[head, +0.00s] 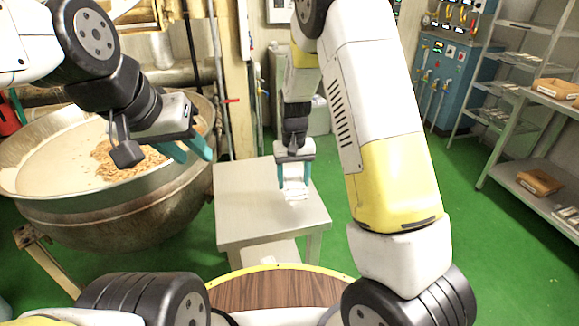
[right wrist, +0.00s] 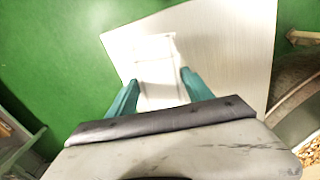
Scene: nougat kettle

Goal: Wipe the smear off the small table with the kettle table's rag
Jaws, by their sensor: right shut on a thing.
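The small table (head: 240,205) has a pale, bare top and stands in the middle of the head view. My right gripper (head: 294,185) points down over its right part, shut on the white rag (head: 296,190). In the right wrist view the rag (right wrist: 155,72) shows between the teal fingers (right wrist: 160,90), against the tabletop (right wrist: 235,50). I cannot tell whether the rag touches the top. No smear can be made out on the visible top; the rag and gripper hide part of it. My left gripper (head: 187,150) is empty above the kettle's edge, its teal fingers apart.
A large metal kettle (head: 120,215) with pale mass and nut-like bits stands left of the small table. A metal shelf rack (head: 520,120) with brown boxes stands at the right, before a blue control cabinet (head: 440,75). Green floor is clear between table and rack.

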